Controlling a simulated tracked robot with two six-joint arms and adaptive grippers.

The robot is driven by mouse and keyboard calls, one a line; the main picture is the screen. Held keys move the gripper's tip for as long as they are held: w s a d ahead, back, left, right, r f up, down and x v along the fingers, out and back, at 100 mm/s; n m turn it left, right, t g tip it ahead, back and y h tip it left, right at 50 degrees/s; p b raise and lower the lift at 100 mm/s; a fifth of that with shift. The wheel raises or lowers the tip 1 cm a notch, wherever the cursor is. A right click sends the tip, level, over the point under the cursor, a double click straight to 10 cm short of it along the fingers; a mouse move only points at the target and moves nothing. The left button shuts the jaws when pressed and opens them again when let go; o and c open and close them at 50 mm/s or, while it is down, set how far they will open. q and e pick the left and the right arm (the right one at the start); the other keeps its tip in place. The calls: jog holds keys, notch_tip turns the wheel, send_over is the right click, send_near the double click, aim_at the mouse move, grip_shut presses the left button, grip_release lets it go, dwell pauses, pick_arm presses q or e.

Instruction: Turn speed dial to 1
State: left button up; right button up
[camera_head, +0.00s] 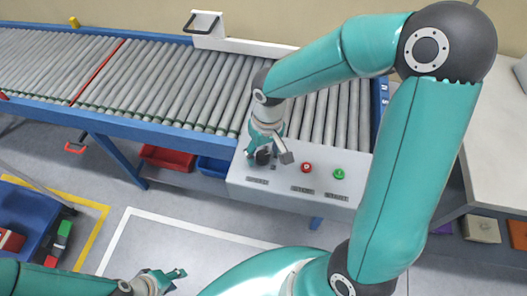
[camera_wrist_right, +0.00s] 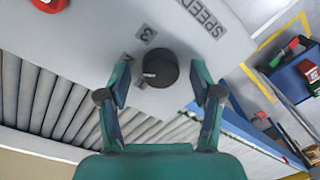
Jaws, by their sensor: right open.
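The black speed dial (camera_wrist_right: 160,68) sits on the light grey control panel (camera_head: 236,183), below the SPEED label (camera_wrist_right: 203,14) in the right wrist view. A pale mark on the dial's face points left. The 3 label (camera_wrist_right: 148,35) shows above the dial; other number labels at its left are partly hidden by a finger. My right gripper (camera_head: 266,158) is at the dial, its open fingers (camera_wrist_right: 161,74) on either side with gaps visible, not closed on it. My left gripper (camera_head: 176,280) is at the bottom of the head view, away from the panel, with fingers apart and empty.
A red button (camera_head: 306,167) and a green button (camera_head: 339,174) are on the panel, right of the dial. The roller conveyor (camera_head: 170,85) runs behind it. Red (camera_head: 167,158) and blue (camera_head: 216,168) bins sit beneath. A blue cart (camera_head: 30,215) stands at left.

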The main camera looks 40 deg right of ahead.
jog(key=shift+f, duration=0.15)
jog(key=shift+c, duration=0.2)
jog(key=c, duration=1.1)
jog(key=shift+n, duration=0.4)
jog(key=n, duration=1.1)
jog(key=shift+w+g+p, duration=0.15)
jog(key=shift+g+p, duration=0.15)
jog(key=shift+g, duration=0.1)
jog(key=o, duration=1.1)
